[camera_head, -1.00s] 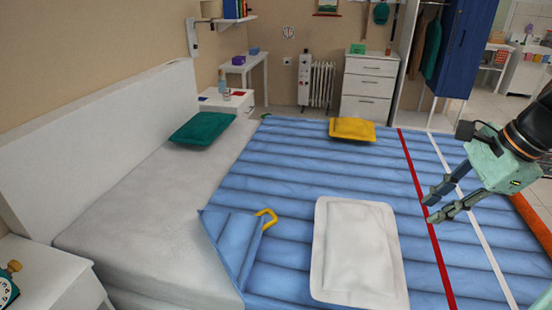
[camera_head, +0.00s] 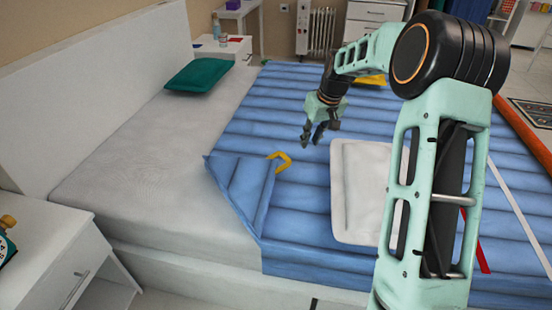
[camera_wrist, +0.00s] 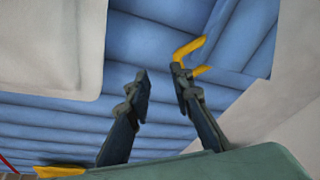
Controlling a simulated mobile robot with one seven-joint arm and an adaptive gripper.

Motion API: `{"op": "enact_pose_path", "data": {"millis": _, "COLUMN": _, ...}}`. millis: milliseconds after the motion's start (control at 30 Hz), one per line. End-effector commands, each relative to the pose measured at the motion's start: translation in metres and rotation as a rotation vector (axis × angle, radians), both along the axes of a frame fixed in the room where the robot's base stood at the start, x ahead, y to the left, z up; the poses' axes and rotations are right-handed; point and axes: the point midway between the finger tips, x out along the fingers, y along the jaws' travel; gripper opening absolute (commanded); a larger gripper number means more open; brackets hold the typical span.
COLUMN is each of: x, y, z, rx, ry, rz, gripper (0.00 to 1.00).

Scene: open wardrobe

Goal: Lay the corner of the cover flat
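The blue quilted cover (camera_head: 262,112) lies over the right part of the bed. Its near-left corner (camera_head: 240,186) is folded back on top of the cover, and the fold also shows in the wrist view (camera_wrist: 246,36). A yellow loop (camera_head: 287,161) sticks out from the fold's right edge; it also shows in the wrist view (camera_wrist: 182,50). My gripper (camera_head: 312,143) hangs above the cover, beyond and slightly right of the loop. In the wrist view my gripper (camera_wrist: 159,72) has its fingers apart with nothing between them. The loop lies close ahead of the right finger.
A white pillow (camera_head: 352,200) lies on the cover right of the loop, partly behind my arm. A yellow pillow (camera_head: 372,80) is farther back, and a green pillow (camera_head: 200,74) lies on the bare sheet (camera_head: 130,165). A nightstand (camera_head: 65,245) stands at the near left.

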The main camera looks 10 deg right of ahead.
Motion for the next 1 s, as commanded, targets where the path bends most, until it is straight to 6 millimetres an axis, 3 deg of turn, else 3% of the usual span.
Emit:
{"op": "enact_pose_path", "data": {"millis": 100, "x": 0.018, "y": 0.015, "z": -0.013, "rx": 0.011, "ry": -0.050, "rz": 0.105, "gripper": 0.21}}
{"op": "enact_pose_path", "data": {"millis": 367, "x": 0.031, "y": 0.027, "z": -0.026, "rx": 0.014, "ry": -0.080, "rz": 0.165, "gripper": 0.21}}
{"op": "enact_pose_path", "data": {"millis": 733, "x": 0.052, "y": 0.040, "z": -0.090, "rx": 0.014, "ry": -0.077, "rz": 0.163, "gripper": 0.21}}
{"op": "enact_pose_path", "data": {"millis": 1000, "x": 0.061, "y": 0.045, "z": -0.112, "rx": 0.014, "ry": -0.079, "rz": 0.161, "gripper": 0.21}}
